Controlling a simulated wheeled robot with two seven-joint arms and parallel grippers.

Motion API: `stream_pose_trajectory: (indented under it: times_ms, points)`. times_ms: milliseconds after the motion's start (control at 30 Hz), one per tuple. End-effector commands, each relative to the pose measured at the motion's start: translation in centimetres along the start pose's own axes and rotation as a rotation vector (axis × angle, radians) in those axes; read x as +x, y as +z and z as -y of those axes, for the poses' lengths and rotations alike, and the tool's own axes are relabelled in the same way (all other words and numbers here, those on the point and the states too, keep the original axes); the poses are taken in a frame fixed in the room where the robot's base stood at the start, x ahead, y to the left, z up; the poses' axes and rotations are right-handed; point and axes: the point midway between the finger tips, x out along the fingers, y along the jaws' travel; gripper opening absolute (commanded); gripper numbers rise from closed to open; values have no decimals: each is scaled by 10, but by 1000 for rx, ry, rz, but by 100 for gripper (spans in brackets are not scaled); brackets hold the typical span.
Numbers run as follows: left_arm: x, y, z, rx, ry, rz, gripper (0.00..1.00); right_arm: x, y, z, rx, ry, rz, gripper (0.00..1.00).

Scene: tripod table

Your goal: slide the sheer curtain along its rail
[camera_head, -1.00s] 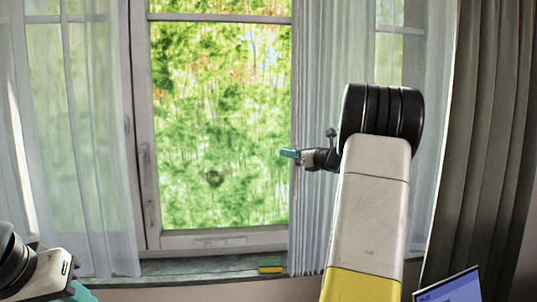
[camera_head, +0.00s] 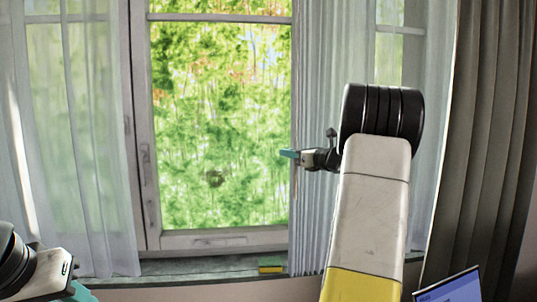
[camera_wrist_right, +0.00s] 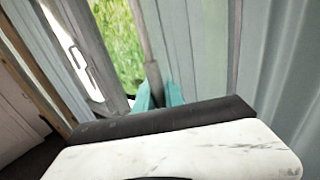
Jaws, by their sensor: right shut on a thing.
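The right sheer curtain (camera_head: 320,60) hangs in bunched pleats over the right side of the window. The left sheer curtain (camera_head: 90,120) hangs at the left. My right gripper (camera_head: 290,153) is at the left edge of the right sheer. In the right wrist view its teal fingertips (camera_wrist_right: 159,95) are shut around a thin grey-brown rod (camera_wrist_right: 149,45) hanging along that edge. The rod's lower end shows below the gripper in the head view (camera_head: 295,185). My left gripper (camera_head: 80,292) is low at the left, partly cut off, away from the curtains. The rail is out of view.
The window (camera_head: 220,239) between the sheers is uncovered. A small yellow and green block (camera_head: 270,265) lies on the sill (camera_head: 200,267). A heavy grey-brown curtain (camera_head: 490,130) hangs at the far right. A laptop (camera_head: 450,287) shows at the bottom right.

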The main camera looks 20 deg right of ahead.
Motion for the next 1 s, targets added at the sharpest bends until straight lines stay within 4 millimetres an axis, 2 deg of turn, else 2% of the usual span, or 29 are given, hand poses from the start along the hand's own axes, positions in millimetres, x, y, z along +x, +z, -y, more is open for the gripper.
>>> stream_pose_trajectory:
  times_ms: [467,567,800,1000]
  points:
    - [0,0,0,0,0,0,35,-2,-1,3,0,-1,-1,0]
    - [0,0,0,0,0,0,35,-11,-1,18,-2,-5,0,0]
    - [0,0,0,0,0,0,35,-43,-1,66,-1,-5,0,0]
    - [0,0,0,0,0,0,35,-54,0,82,1,-1,0,0]
